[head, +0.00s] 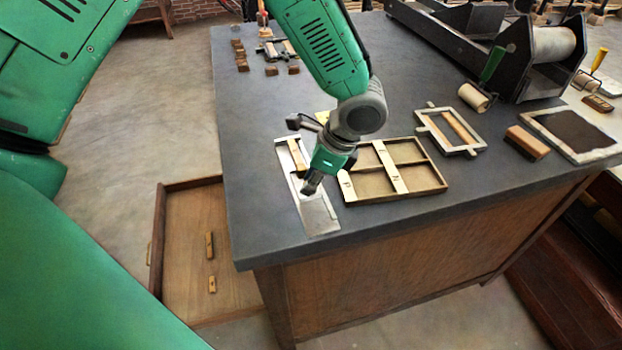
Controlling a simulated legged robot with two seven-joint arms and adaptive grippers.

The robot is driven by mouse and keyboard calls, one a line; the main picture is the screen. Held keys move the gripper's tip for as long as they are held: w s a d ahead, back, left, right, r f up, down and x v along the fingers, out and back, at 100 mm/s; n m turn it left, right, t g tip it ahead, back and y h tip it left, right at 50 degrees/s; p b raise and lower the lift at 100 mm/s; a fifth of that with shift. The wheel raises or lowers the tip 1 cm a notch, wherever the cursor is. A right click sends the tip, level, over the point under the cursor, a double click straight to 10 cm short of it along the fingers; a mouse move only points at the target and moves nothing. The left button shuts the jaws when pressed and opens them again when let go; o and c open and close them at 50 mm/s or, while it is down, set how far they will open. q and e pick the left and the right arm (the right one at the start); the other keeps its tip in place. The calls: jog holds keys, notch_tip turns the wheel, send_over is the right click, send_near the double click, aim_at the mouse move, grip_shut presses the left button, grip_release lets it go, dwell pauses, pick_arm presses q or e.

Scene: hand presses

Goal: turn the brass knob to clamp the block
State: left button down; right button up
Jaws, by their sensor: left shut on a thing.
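My left gripper (311,187) points down at a shallow metal tray (318,219) near the front left corner of the dark bench top. Its fingers are shut at the tray, on what seems to be the brass knob. The knob itself is hidden by the fingers, so I cannot see its angle. A wooden block (297,153) lies in the far part of the tray, just behind the fingers. I cannot tell whether the block is tight against anything. My right gripper is not in view.
A divided wooden frame (420,186) lies close to the right of the tray. A smaller frame (450,131), a wooden block-shaped brush (527,143) and a roller press (510,55) are further right. An open drawer (190,270) juts out below the bench's left edge.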

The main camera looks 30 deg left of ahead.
pick_arm(q)
jog(key=shift+r+m+t+p, duration=0.2)
jog(key=shift+m+t+p, duration=0.1)
jog(key=shift+m+p, duration=0.5)
jog(key=shift+f+m+t+p, duration=0.15)
jog(key=shift+m+t+p, duration=0.15)
jog(key=shift+m, duration=0.5)
jog(key=c, duration=1.7)
grip_release()
jog(key=shift+d, duration=0.1)
